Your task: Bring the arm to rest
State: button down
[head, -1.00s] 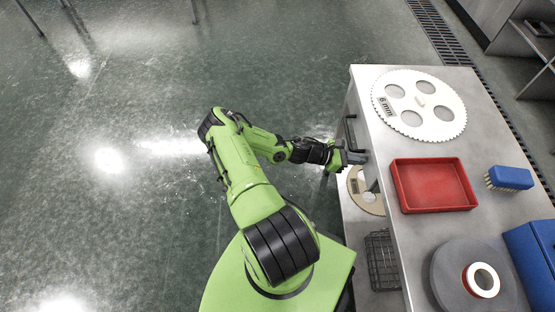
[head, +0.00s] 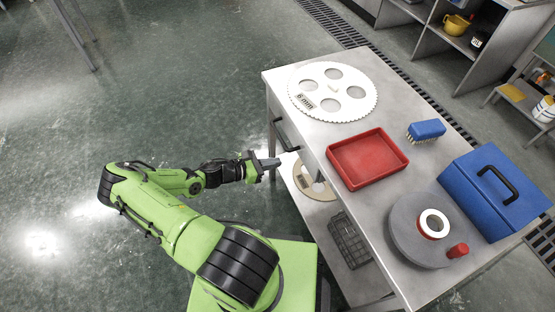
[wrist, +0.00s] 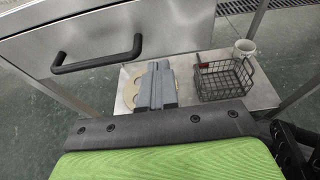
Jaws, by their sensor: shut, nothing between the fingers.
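My green arm reaches out to the left side of the steel table (head: 300,135). My gripper (head: 273,163) is beside the table's drawer side, near the dark drawer handle (head: 284,134). In the wrist view my gripper (wrist: 157,72) shows as two grey fingers together, with nothing between them. The drawer handle (wrist: 98,62) is to the left of the fingers there and apart from them. The drawer front looks closed.
The tabletop holds a white toothed disc (head: 332,113), a red tray (head: 349,183), a blue brush (head: 426,130), a grey round plate (head: 403,237) and a blue toolbox (head: 478,202). The lower shelf holds a wire basket (wrist: 222,80), a mug (wrist: 244,48) and a tan disc (wrist: 130,91).

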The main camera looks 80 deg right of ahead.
jog(key=v, duration=0.5)
jog(key=shift+w+a+r, duration=0.1)
jog(key=shift+w, duration=0.05)
